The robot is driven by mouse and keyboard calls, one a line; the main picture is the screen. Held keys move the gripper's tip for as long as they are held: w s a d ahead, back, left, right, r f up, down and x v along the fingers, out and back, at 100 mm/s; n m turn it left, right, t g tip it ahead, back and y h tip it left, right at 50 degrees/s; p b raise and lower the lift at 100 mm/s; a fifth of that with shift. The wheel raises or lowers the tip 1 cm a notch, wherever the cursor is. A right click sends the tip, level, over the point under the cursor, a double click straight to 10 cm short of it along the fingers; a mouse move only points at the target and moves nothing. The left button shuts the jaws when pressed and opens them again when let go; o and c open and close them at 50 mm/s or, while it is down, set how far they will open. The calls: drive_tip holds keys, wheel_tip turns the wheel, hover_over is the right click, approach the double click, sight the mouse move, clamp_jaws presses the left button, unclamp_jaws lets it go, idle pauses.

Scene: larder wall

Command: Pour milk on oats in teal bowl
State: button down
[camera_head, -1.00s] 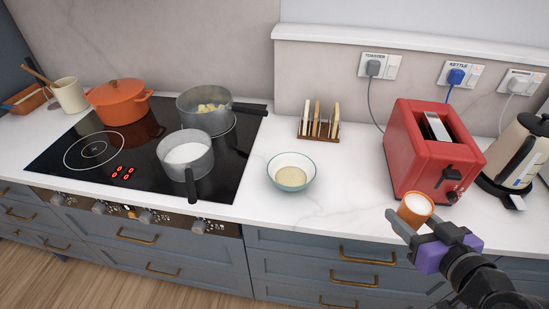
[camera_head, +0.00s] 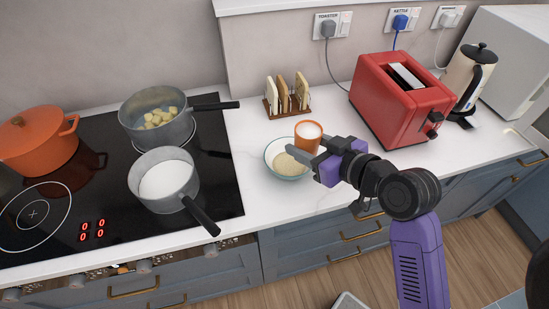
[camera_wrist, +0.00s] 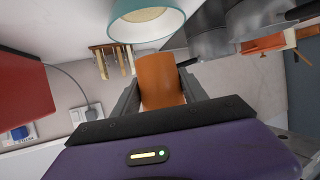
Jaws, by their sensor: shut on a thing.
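An orange cup (camera_head: 308,138) with white milk inside is held in my gripper (camera_head: 318,152). In the wrist view the orange cup (camera_wrist: 160,82) sits between the two fingers of my gripper (camera_wrist: 160,90), which is shut on it. The cup looks upright or nearly so. The teal-rimmed bowl (camera_head: 274,168) with pale oats (camera_head: 289,165) stands on the white counter. The cup is just above and behind the bowl's right side in the head view. The bowl also shows in the wrist view (camera_wrist: 146,32), beyond the cup. My gripper hides part of the bowl's right edge.
A toast rack (camera_head: 286,108) stands behind the bowl. A red toaster (camera_head: 400,100) and a kettle (camera_head: 470,75) stand to the right. On the hob at left are a pan of milk (camera_head: 166,182), a pan of yellow pieces (camera_head: 158,116) and an orange pot (camera_head: 38,140).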

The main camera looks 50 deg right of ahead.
sight(288, 140)
drive_tip(key=shift+w+d+f, duration=0.15)
drive_tip(key=shift+w+f, duration=0.1)
drive_tip(key=shift+w, duration=0.2)
drive_tip(key=shift+w+d+f+n+y+p, duration=0.65)
drive_tip(key=shift+w+d+n+y+p, duration=0.4)
drive_tip(key=shift+w+y, duration=0.3)
drive_tip(key=shift+w+d+f+n+y+p, duration=0.7)
drive_tip(key=shift+w+d+n+y, duration=0.4)
drive_tip(key=shift+w, duration=0.5)
drive_tip(key=shift+w+d+f+n+y+p, duration=0.55)
drive_tip(key=shift+w+d+n+y+p, duration=0.45)
drive_tip(key=shift+w+y, duration=0.4)
drive_tip(key=n+g+y+p, duration=0.1)
drive_tip(key=n+y, duration=0.1)
drive_tip(key=shift+a+n+y, duration=0.15)
drive_tip(key=shift+n+y, duration=0.1)
drive_tip(key=shift+n, duration=0.1)
drive_tip(key=n+g+y, duration=0.1)
drive_tip(key=s+r+n+g+y+p, duration=0.1)
drive_tip(key=n, duration=0.1)
drive_tip(key=shift+s+g+y, duration=0.3)
drive_tip(key=shift+s+r+n+g+y, duration=0.15)
drive_tip(key=shift+s+n+g+y, duration=0.2)
drive_tip(key=shift+n+g+y, duration=0.05)
drive_tip(key=shift+s+a+r+n+g+y, duration=0.1)
drive_tip(key=shift+s+a+n+g+y, duration=0.55)
drive_tip(key=shift+s+n+g, duration=0.25)
